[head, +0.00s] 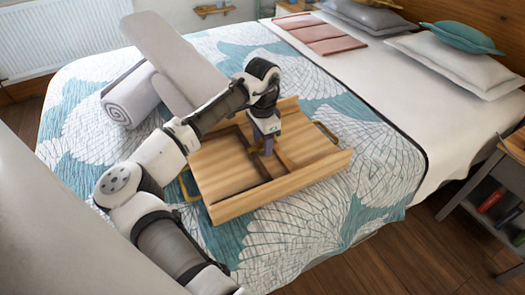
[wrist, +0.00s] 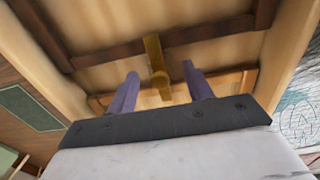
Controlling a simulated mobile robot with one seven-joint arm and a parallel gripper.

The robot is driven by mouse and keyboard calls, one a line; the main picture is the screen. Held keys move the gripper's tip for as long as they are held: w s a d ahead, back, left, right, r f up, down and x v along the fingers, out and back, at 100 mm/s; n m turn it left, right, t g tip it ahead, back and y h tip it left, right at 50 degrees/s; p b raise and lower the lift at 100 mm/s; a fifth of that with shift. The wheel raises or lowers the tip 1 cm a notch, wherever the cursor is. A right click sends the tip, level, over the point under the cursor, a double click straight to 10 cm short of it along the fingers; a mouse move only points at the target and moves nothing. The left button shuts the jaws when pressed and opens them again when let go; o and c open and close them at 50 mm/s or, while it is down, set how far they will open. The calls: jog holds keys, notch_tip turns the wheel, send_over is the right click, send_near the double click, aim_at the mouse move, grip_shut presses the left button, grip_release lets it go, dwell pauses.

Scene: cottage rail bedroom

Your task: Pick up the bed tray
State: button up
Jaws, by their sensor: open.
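The bed tray (head: 235,165) is pale wood with darker brown strips and brass handles at two of its sides. It lies on the patterned bedspread near the middle of the bed; its strips and raised side boards face up. My gripper (head: 267,147) points down over the middle of the tray. In the wrist view my gripper (wrist: 161,84) is open, its purple fingers apart. A brass-coloured piece on the tray (wrist: 100,78) shows between and beyond the fingers, by a brown strip. I cannot tell whether the fingers touch anything.
A rolled grey-white towel (head: 131,96) lies on the bed left of the tray. Folded pink cloth (head: 318,33) and pillows (head: 455,62) are towards the headboard. A grey nightstand (head: 487,185) stands at the right. Wooden floor (head: 405,255) is free in front of the bed.

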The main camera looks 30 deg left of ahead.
jog(key=shift+f, duration=0.2)
grip_shut()
jog(key=shift+r, duration=0.15)
dwell(0.4)
